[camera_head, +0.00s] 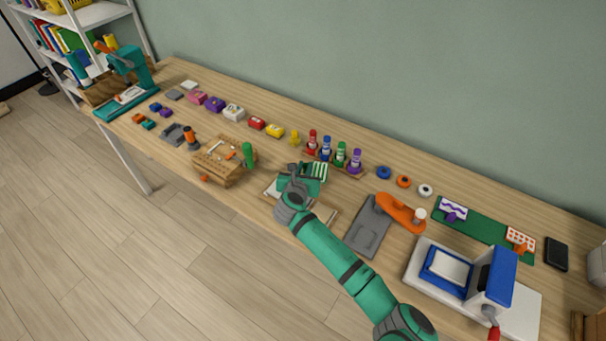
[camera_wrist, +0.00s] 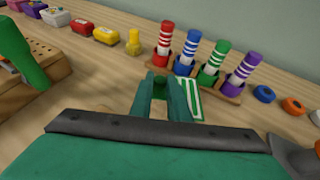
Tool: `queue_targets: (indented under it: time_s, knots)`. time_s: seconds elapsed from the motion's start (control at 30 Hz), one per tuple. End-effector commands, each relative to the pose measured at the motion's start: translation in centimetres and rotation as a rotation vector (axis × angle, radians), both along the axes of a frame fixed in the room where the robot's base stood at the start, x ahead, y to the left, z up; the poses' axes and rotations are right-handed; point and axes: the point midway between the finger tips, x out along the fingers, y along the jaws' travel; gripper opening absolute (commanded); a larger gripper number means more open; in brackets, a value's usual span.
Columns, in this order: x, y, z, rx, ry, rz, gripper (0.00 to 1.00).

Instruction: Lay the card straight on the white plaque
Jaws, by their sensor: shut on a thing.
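A green-and-white striped card (camera_head: 319,171) is at my gripper near the middle of the table. In the wrist view the striped card (camera_wrist: 187,103) shows just beside and beyond the green fingers. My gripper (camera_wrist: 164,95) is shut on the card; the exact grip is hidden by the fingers. Below my gripper a pale board (camera_head: 327,213) lies near the table's front edge, mostly covered by my arm. Whether this is the white plaque I cannot tell.
Several coloured stampers (camera_head: 341,152) stand in a wooden rack just behind my gripper. A wooden block with a green tool (camera_head: 248,154) stands to the left. A grey tray (camera_head: 369,232) and an orange tool (camera_head: 400,212) lie to the right, before a blue-and-white press (camera_head: 490,275).

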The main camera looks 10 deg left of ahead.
Motion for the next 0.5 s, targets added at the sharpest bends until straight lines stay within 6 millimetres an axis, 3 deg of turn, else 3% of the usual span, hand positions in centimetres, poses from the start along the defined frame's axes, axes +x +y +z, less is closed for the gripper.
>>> queue_targets:
  time_s: [0.5]
  knots:
    - [0.4,0.8,-3.9,0.0,-0.001,0.001,0.0]
